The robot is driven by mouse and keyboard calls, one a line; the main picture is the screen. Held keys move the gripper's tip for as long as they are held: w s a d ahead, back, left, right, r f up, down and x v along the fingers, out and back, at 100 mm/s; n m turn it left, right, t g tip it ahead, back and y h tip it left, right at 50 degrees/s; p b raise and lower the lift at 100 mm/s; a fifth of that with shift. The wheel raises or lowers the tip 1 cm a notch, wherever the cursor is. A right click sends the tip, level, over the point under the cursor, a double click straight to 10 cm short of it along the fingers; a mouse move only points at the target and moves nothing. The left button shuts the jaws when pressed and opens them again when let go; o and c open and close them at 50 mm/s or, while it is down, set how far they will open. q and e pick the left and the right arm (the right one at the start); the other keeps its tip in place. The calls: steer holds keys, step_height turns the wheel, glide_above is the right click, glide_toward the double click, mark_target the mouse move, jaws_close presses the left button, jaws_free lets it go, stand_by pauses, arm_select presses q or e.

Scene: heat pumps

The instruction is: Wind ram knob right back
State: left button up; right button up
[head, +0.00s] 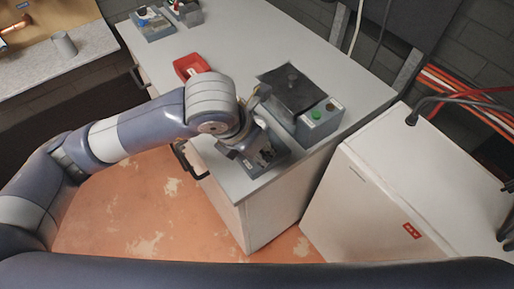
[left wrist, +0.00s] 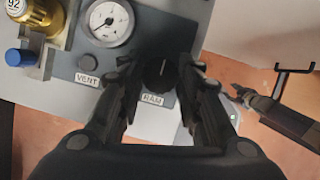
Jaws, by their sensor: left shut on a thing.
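The ram knob (left wrist: 158,72) is a black round knob with a pale pointer line, above the label RAM (left wrist: 153,99) in the left wrist view. My left gripper (left wrist: 160,76) has its two black fingers on either side of the knob and is shut on it. In the head view my left gripper (head: 252,150) is over the grey panel at the near corner of the bench, and the arm hides the knob. My right gripper is not seen in the head view.
A grey unit with a green button (head: 316,114) stands behind. A red tray (head: 191,66) lies on the bench. A white cabinet (head: 385,195) stands right.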

arm_select(q)
steer(key=o, duration=1.1)
steer(key=shift+c, duration=0.2)
steer(key=shift+r, duration=0.1)
steer(key=v, duration=1.2)
steer(key=shift+s+f, duration=0.15)
steer(key=shift+f, duration=0.05)
